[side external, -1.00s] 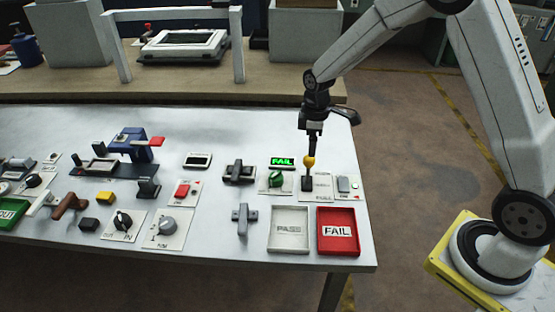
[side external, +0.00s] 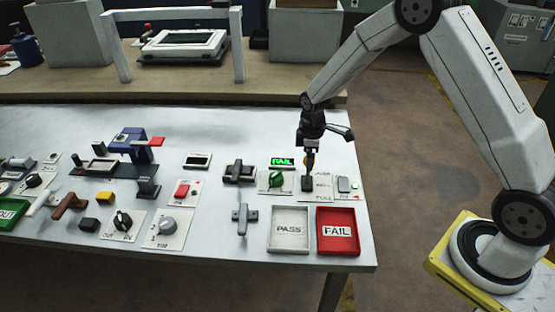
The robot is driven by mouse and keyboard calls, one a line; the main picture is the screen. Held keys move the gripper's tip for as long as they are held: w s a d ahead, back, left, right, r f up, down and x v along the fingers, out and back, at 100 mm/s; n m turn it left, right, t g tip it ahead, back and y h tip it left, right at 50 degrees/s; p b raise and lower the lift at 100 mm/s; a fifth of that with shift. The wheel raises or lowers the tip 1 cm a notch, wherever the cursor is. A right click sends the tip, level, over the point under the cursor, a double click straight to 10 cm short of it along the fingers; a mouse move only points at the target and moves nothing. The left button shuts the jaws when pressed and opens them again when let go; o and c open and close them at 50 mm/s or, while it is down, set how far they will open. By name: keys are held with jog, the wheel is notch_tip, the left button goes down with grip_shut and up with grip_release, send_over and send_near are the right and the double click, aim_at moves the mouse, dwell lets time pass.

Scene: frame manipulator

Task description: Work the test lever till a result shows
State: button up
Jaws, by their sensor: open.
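My gripper (side external: 309,158) is open and right at the lever's knob, pointing down. It hides most of the knob, and I cannot tell whether the fingers touch it.
A green knob (side external: 275,181) sits close left of the lever and a grey switch (side external: 343,184) close right. In front lie a white PASS tray (side external: 290,246) and a red FAIL tray (side external: 352,247). Several other fixtures cover the bench's left.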

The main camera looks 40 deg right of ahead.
jog(key=shift+f, duration=1.15)
grip_shut()
